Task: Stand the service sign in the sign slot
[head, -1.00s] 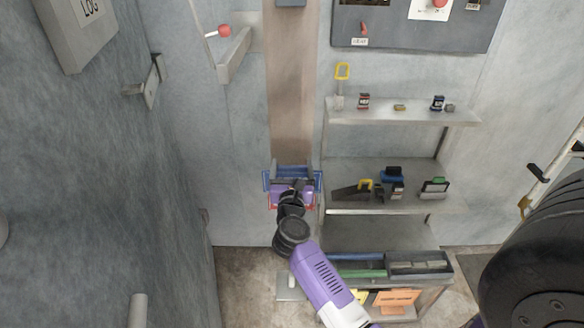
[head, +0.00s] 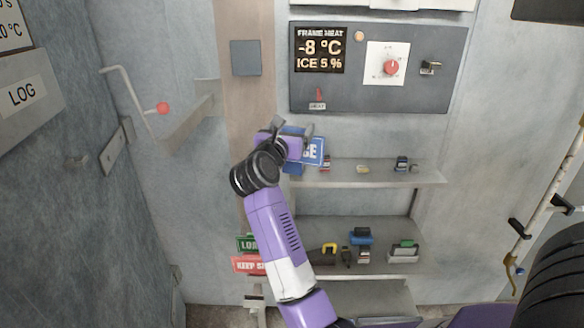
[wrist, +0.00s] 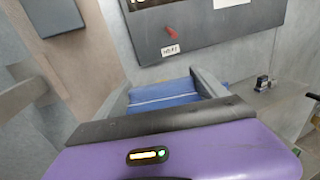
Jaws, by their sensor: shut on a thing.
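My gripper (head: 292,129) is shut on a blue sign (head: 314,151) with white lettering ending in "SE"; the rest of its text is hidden. The sign hangs tilted in front of the wall, beside the left end of the upper shelf. In the wrist view the sign's blue face (wrist: 165,93) shows between my two grey fingers. A green sign (head: 246,243) and a red "KEEP S..." sign (head: 248,265) stand lower down, left of my arm and partly hidden by it. I cannot make out which thing is the sign slot.
The upper shelf (head: 385,174) holds several small items, and the lower shelf (head: 385,262) holds tools. A dark control panel (head: 375,80) with a display and red knob is above. A red-knobbed lever (head: 162,109) and bracket are at left. A grey square plate (head: 245,57) is on the wooden strip.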

